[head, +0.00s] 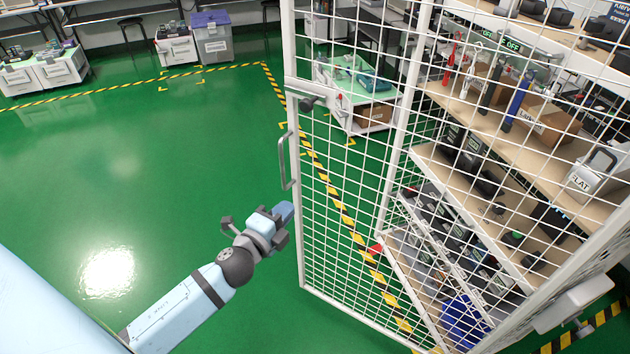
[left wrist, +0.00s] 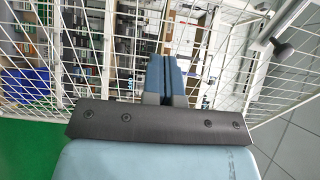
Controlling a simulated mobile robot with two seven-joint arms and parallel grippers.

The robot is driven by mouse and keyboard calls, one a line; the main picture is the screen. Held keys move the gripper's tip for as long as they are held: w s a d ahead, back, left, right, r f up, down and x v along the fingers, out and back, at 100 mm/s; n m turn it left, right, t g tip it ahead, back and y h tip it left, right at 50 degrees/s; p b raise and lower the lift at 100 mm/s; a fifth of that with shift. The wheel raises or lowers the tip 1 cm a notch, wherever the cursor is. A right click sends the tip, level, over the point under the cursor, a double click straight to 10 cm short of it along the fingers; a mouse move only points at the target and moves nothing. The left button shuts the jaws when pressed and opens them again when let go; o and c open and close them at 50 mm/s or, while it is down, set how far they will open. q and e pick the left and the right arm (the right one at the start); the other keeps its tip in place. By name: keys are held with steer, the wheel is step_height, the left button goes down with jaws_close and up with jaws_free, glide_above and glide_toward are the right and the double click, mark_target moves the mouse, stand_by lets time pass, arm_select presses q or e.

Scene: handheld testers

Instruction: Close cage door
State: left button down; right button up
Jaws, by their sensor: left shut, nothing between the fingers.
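The cage door (head: 296,235) is a tall white-framed wire mesh panel in the middle of the head view. Its free edge is on the left, with a grey pull handle (head: 284,161) and a latch with a dark knob (head: 309,103). The door stands swung out from the cage. My left gripper (head: 286,211) is shut and empty, close to the door's left edge and below the handle. I cannot tell whether it touches the frame. In the left wrist view, the shut blue fingers (left wrist: 164,78) point at the white mesh (left wrist: 110,15). My right gripper is out of view.
Shelves (head: 500,125) with boxes and tools stand behind the mesh on the right. A workbench cart (head: 365,95) is behind the door. Open green floor (head: 120,190) lies left of the door. Yellow-black tape (head: 200,75) marks the floor.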

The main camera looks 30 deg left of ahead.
mark_target(320, 172)
arm_select(q)
steer(key=w, duration=1.2)
steer(key=shift+d+p, duration=0.15)
steer(key=shift+p, duration=0.2)
steer(key=shift+w, duration=0.5)
steer(key=shift+w, duration=0.1)
